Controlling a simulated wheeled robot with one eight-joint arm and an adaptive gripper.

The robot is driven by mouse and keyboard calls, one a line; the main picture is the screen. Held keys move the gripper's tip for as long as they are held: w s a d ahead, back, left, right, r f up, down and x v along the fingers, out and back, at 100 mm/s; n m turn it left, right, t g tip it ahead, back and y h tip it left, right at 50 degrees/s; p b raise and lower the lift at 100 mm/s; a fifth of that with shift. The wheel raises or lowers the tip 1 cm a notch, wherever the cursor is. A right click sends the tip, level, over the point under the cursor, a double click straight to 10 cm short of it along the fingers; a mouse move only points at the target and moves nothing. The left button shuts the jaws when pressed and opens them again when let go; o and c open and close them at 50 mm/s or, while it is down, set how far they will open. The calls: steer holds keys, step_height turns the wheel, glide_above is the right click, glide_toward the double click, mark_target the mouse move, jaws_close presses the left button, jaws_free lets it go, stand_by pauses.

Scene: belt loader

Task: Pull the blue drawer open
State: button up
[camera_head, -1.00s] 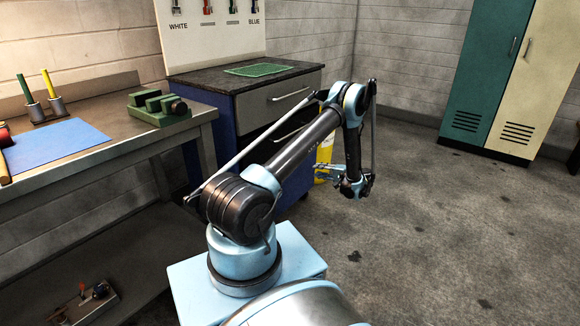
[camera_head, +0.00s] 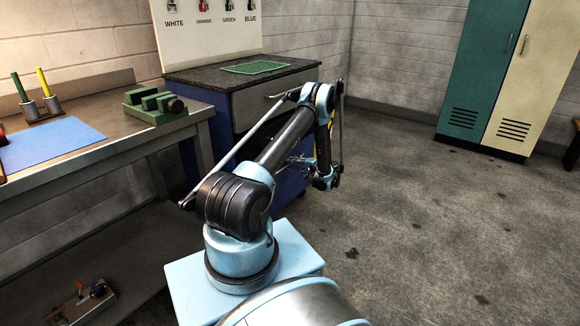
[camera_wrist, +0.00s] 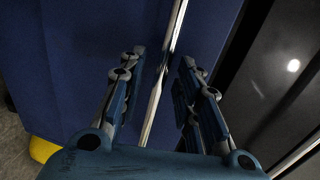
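The blue drawer (camera_wrist: 90,60) fills much of the wrist view. Its pale bar handle (camera_wrist: 155,95) runs lengthwise through the picture, between my two fingers. My gripper (camera_wrist: 164,57) is open, with a finger on each side of the handle and a gap to it on both sides. I cannot tell how deep the fingertips reach past the bar. In the head view my gripper (camera_head: 300,160) is low in front of the cabinet, and my arm hides much of the drawer fronts. The blue lower front (camera_head: 290,188) shows beneath it and looks shut.
The cabinet has a dark top (camera_head: 215,77) with a green mat (camera_head: 256,67) and a grey upper drawer (camera_head: 250,105). A workbench (camera_head: 130,150) with a green vise (camera_head: 155,107) stands left. Lockers (camera_head: 480,80) stand at the back right. The floor (camera_head: 430,220) on the right is clear.

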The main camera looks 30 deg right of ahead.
steer(key=shift+x, duration=0.95)
jaws_close()
steer(key=shift+s, duration=0.1)
